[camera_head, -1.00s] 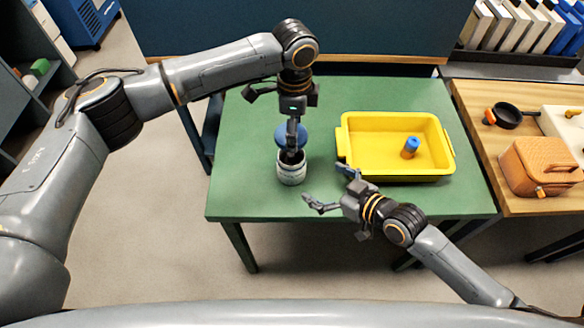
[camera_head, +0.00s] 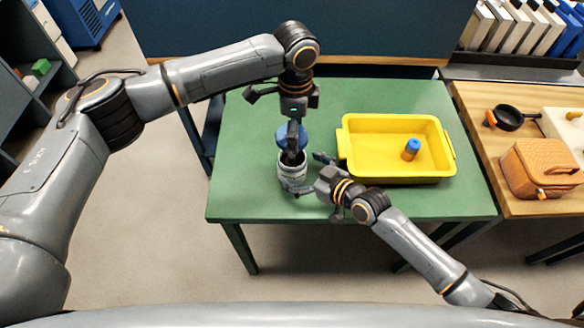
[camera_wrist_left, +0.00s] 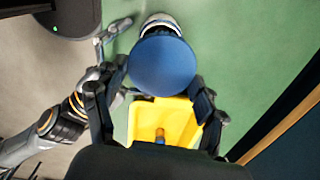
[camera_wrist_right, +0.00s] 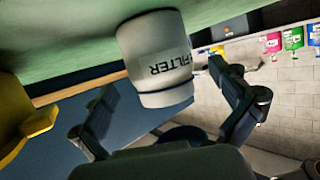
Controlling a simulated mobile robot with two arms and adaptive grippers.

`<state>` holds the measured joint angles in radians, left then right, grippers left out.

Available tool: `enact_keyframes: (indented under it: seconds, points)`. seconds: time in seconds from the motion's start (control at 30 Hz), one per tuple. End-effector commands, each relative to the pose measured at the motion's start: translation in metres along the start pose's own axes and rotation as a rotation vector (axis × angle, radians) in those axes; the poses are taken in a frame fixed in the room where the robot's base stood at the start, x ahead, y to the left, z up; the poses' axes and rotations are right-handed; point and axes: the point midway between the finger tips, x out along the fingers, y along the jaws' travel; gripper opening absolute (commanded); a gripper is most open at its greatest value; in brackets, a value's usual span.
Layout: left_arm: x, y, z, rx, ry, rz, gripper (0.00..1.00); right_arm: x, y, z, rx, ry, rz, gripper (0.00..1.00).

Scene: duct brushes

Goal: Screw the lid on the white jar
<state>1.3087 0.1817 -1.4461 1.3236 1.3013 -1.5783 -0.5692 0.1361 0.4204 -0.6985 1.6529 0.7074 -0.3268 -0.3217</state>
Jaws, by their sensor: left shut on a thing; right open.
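The white jar (camera_head: 292,173) stands open and upright on the green table, left of the yellow tray. Its dark lettering, partly readable as "FILTER", shows in the right wrist view (camera_wrist_right: 158,60). My left gripper (camera_head: 293,140) points down and is shut on the blue lid (camera_head: 282,135), holding it above the jar. In the left wrist view the lid (camera_wrist_left: 163,66) hides part of the jar (camera_wrist_left: 160,20). My right gripper (camera_head: 308,173) is open beside the jar, with fingers toward either side of it; I see no clear contact.
A yellow tray (camera_head: 395,178) with a blue-capped orange bottle (camera_head: 411,149) stands close right of my right gripper. A wooden table (camera_head: 480,115) at right holds a pan (camera_head: 508,117) and an orange-brown case (camera_head: 541,167). The green table's front left is clear.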

Motion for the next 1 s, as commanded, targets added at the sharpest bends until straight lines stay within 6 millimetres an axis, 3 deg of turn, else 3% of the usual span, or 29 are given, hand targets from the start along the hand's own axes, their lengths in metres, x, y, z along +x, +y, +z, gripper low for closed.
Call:
enact_keyframes:
  seconds: [0.23, 0.63, 1.0]
  points:
    - [0.0, 0.0, 0.0, 0.0, 0.0, 0.0, 0.49, 0.03, 0.0, -0.001, 0.0, 0.001, 0.0, 0.99]
    - [0.0, 0.0, 0.0, 0.0, 0.0, 0.0, 0.49, 0.036, 0.0, 0.0, -0.001, 0.0, 0.0, 0.99]
    - [0.0, 0.0, 0.0, 0.0, 0.0, 0.0, 0.49, 0.036, 0.0, 0.0, -0.001, 0.0, 0.0, 0.26]
